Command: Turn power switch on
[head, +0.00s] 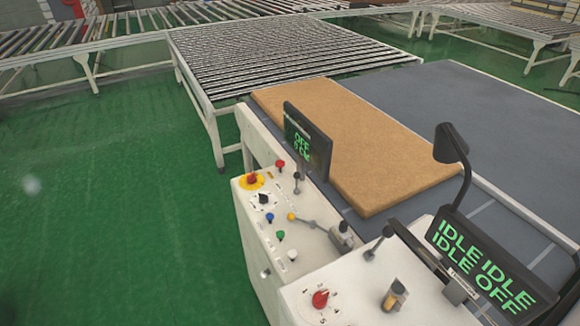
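A white control panel (243,213) stands at the centre. It carries a black rotary switch (263,199) on a white round plate, and a red knob on a yellow plate (244,184). A second panel in front (345,283) has a red rotary knob (320,298) on a marked dial. I cannot tell which of these is the power switch; the labels are too small to read. A dark screen (487,262) shows green text "IDLE IDLE" and "IDLE OFF". A smaller screen (308,140) shows "OFF". Neither of my grippers is in view.
Small coloured buttons and several black-knobbed levers (378,243) stick up from the panels. A black lamp-like arm (453,150) rises beside the large screen. A brown mattress (355,140) lies on a grey table beyond. Roller conveyors (270,52) stand behind. The green floor at left is clear.

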